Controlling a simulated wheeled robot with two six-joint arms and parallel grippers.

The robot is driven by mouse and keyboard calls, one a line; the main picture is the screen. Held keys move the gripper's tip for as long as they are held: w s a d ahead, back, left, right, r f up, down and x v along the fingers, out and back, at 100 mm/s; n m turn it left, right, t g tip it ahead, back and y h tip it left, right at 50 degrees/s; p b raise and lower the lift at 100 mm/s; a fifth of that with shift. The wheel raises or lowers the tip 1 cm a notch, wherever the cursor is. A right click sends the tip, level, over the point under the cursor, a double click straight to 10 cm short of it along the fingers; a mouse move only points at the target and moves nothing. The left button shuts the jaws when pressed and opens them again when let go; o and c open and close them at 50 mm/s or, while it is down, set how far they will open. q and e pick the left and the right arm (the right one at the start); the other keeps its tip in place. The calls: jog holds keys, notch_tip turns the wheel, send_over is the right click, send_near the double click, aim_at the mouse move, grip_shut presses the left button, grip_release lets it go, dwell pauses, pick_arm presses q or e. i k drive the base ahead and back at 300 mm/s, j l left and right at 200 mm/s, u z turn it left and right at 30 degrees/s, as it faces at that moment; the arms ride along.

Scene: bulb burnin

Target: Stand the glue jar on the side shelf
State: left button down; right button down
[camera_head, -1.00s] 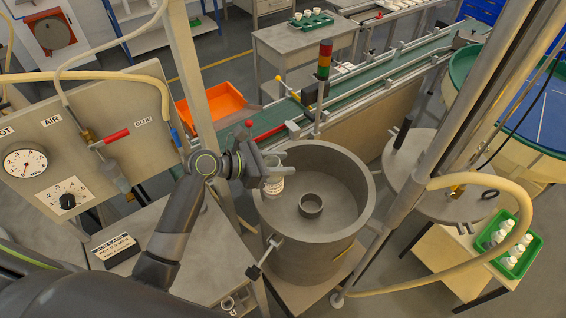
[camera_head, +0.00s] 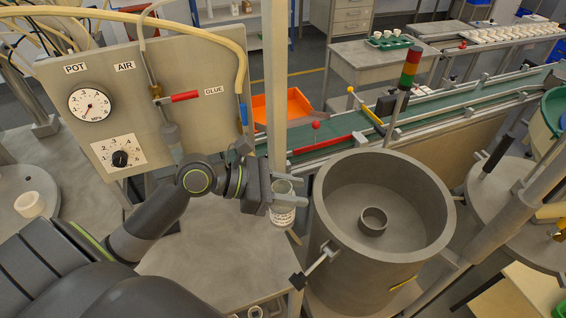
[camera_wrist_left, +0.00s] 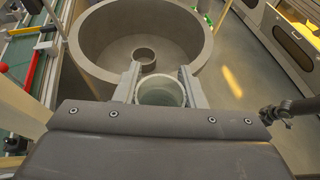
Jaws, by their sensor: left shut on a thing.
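The glue jar (camera_head: 282,214) is a small pale cylinder with a printed label. My left gripper (camera_head: 284,186) is shut on it and holds it upright in the air, just left of the big grey pot. In the left wrist view the open round top of the jar (camera_wrist_left: 161,93) sits between the two fingers of my left gripper (camera_wrist_left: 160,84). The side shelf cannot be told for certain; a flat grey metal top (camera_head: 215,250) lies below and left of the jar. My right gripper is not in view.
The large grey pot (camera_head: 438,225) with a small ring (camera_head: 373,221) inside stands right of the jar. A gauge panel (camera_head: 140,115) stands at the left behind my arm. A thin upright post (camera_head: 278,80) rises behind the jar. A green conveyor (camera_head: 440,100) runs behind.

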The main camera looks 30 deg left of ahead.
aim_at(243, 263)
jog(key=u, duration=1)
jog(key=l+u, duration=0.4)
jog(key=l, duration=0.3)
jog(key=k+l+u, duration=0.15)
jog(key=l+u, duration=0.25)
jog(key=l, duration=0.2)
